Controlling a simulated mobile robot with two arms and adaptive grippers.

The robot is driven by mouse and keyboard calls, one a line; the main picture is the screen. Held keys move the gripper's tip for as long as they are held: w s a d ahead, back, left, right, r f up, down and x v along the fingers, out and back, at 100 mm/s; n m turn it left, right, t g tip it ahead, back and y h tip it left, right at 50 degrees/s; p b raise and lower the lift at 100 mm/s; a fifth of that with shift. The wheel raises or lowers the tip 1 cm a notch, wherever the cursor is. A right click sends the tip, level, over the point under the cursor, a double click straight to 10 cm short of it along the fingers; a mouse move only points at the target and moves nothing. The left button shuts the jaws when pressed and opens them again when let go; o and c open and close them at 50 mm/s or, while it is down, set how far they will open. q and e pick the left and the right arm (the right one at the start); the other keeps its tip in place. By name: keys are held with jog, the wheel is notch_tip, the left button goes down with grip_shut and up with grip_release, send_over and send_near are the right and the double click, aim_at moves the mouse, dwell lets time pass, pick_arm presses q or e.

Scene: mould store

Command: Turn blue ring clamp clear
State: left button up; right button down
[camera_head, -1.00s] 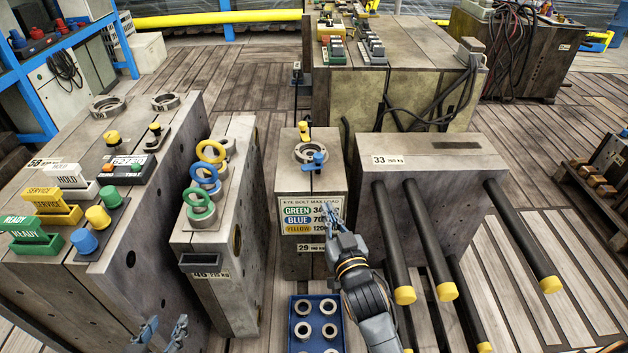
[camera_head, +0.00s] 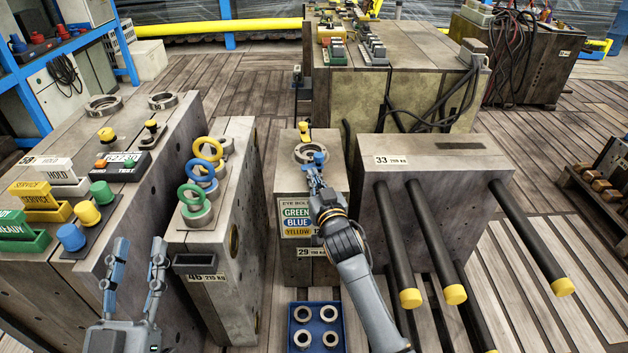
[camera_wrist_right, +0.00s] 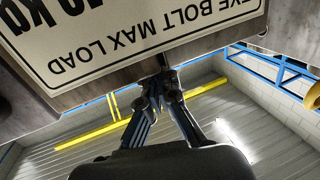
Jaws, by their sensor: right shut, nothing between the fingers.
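A metal ring (camera_head: 311,150) lies on top of mould block 29 (camera_head: 283,182), with a blue clamp (camera_head: 319,158) at its front right and a yellow clamp (camera_head: 304,129) behind it. My right gripper (camera_head: 312,178) is shut and empty at the block's top front edge, just in front of the blue clamp. Whether it touches the clamp I cannot tell. In the right wrist view its fingertips (camera_wrist_right: 160,88) are together below the eye bolt sign (camera_wrist_right: 150,45), which appears upside down; the clamp is hidden there. My left gripper (camera_head: 136,262) is open and empty at lower left.
Mould 46 (camera_head: 212,250) with green, blue and yellow eye bolts stands left of block 29. Mould 33 (camera_head: 430,160), with long yellow-tipped bars, stands close on the right. A blue tray (camera_head: 317,308) with metal rings sits below in front.

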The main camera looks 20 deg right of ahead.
jog(key=shift+w, duration=0.1)
pick_arm(q)
jog(key=shift+r, duration=0.2)
pick_arm(e)
jog(key=shift+w+a+p, duration=0.15)
jog(key=shift+w+p, duration=0.2)
jog(key=shift+w, duration=0.15)
pick_arm(q)
jog(key=shift+w+a+f+g+y, duration=0.1)
jog(key=shift+w+f+g+y, duration=0.15)
jog(key=shift+f, duration=0.35)
jog(key=shift+w+f+g+y, duration=0.15)
jog(key=shift+f+g, duration=0.2)
jog(key=shift+f, duration=0.25)
